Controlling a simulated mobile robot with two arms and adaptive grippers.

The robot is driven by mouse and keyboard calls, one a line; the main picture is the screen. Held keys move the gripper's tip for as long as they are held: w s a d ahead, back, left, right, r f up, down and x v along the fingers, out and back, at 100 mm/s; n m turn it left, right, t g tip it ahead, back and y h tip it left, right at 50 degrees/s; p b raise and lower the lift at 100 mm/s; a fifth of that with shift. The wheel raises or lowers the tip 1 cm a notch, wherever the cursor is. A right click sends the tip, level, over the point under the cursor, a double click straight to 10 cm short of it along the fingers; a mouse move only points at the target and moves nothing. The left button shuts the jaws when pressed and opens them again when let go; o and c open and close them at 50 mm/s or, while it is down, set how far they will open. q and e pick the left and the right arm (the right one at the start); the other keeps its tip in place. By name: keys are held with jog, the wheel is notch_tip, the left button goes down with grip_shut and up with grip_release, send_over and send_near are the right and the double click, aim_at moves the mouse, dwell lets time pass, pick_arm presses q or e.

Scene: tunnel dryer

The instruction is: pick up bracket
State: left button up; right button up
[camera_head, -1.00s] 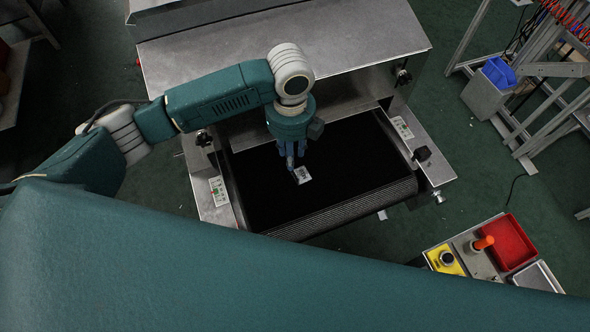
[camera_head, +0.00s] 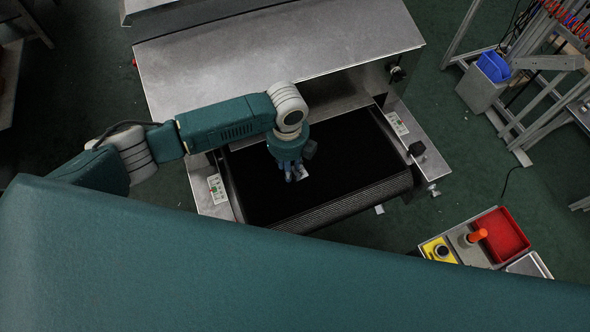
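The bracket (camera_head: 303,174) is a small pale grey piece on the black conveyor belt (camera_head: 355,160) of the dryer. Only part of it shows, because my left gripper (camera_head: 293,176) is over it and hides the rest. The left gripper points down, with its fingertips at the bracket's left side. I cannot tell whether the fingers touch it or how far apart they are. My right gripper is not in view.
The dryer's metal hood (camera_head: 280,60) stands behind the belt, with side rails left and right. A red tray (camera_head: 502,235) and a yellow button box (camera_head: 438,250) are at the lower right. A blue bin (camera_head: 493,67) is at the upper right.

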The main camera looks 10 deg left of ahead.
pick_arm(q)
grip_shut()
jog(key=shift+r, duration=0.1)
